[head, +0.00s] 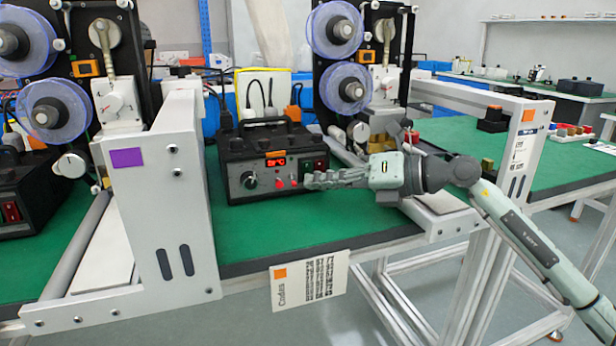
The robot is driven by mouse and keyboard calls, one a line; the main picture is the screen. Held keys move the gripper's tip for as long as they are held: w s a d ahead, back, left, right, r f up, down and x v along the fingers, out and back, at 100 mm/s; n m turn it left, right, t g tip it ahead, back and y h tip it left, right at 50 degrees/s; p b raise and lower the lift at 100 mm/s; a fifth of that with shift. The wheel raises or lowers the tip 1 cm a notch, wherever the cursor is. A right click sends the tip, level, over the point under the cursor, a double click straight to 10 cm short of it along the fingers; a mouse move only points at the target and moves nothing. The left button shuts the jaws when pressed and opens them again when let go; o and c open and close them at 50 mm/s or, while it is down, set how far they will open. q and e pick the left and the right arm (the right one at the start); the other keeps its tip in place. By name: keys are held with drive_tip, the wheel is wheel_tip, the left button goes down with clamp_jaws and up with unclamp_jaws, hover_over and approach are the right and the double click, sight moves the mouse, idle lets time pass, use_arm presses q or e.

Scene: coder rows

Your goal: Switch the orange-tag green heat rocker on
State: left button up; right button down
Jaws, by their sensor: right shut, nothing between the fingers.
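The black control box (240,182) with an orange tag (276,154) stands on the green bench top. Its front has a red lit display, a round knob (249,180) and red buttons. The green rocker (307,166) is at the right of its front, beside a dark red one (320,164). Whether the green rocker is on or off is too small to tell. My right gripper (311,181) comes in from the right, shut and empty. Its fingertips are in front of the box, just below the green rocker. I cannot tell whether they touch the panel. My left gripper is out of view.
A grey frame with a purple tag (127,158) stands at left, beside another black box with a red rocker (11,212). Spool machines with blue reels (346,88) rise behind. An orange-tagged card (309,281) hangs at the bench's front edge. Green bench top (290,226) before the box is clear.

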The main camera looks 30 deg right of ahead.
drive_tip(key=shift+w, duration=0.1)
drive_tip(key=shift+w+d, duration=0.1)
drive_tip(key=shift+w, duration=0.2)
drive_tip(key=shift+w+f, duration=0.1)
drive_tip(key=shift+w, duration=0.2)
idle(0.6)
drive_tip(key=shift+s, duration=0.1)
drive_tip(key=shift+s, duration=0.6)
drive_tip(key=shift+s+a+r+p, duration=0.15)
drive_tip(key=shift+s+a, duration=0.1)
drive_tip(key=shift+s, duration=0.55)
drive_tip(key=shift+s+a+r+p, duration=0.2)
drive_tip(key=shift+s, duration=0.65)
drive_tip(key=shift+s+a+r+p, duration=0.15)
drive_tip(key=shift+s+a, duration=0.1)
drive_tip(key=shift+s, duration=0.55)
